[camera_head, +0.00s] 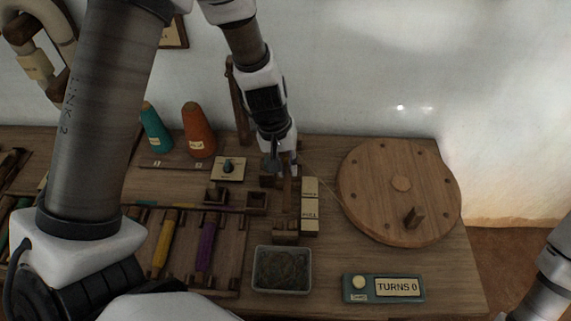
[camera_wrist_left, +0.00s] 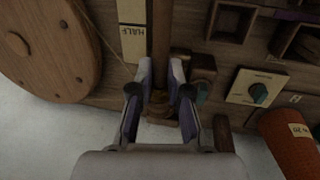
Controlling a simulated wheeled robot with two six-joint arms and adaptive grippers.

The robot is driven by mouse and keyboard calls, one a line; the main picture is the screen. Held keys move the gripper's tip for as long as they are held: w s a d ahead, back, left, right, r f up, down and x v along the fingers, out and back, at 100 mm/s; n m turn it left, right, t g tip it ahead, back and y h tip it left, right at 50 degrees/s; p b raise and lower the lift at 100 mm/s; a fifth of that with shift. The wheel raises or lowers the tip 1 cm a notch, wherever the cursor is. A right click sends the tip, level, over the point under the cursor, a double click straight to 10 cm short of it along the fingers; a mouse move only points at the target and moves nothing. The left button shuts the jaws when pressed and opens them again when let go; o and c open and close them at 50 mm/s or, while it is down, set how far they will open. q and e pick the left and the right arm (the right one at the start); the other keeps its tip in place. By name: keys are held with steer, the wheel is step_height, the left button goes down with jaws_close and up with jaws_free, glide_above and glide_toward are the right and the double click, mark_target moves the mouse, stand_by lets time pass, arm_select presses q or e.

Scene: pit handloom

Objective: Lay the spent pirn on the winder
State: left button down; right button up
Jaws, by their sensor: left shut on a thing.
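My left gripper (camera_head: 280,163) reaches down from above at the winder and is shut on the bare brown spent pirn (camera_head: 287,190). In the left wrist view the pirn (camera_wrist_left: 161,35) runs away from between the two fingers (camera_wrist_left: 162,82). The winder has a big round wooden wheel (camera_head: 385,175) with a crank peg, a near wooden block (camera_head: 286,232) and a label strip (camera_head: 310,208) beside the pirn. The pirn lies in line with the near block; whether it rests there I cannot tell. The far end is hidden by the gripper. My right gripper is not in view.
A turns counter (camera_head: 384,288) and a grey tray (camera_head: 282,268) stand at the front. Yellow and purple pirns (camera_head: 206,246) lie in a rack to the left. Teal and orange cones (camera_head: 198,130) and a knob plate (camera_head: 228,168) stand behind.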

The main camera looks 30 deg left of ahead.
mark_target(286, 182)
arm_select(q)
step_height(286, 182, down, 7)
steer(key=b, duration=0.5)
steer(key=shift+r, duration=0.2)
steer(key=c, duration=0.7)
jaws_free()
steer(key=shift+r, duration=0.1)
step_height(286, 182, up, 8)
steer(key=p, duration=0.7)
steer(key=shift+r+p, duration=0.1)
steer(key=shift+p, duration=0.25)
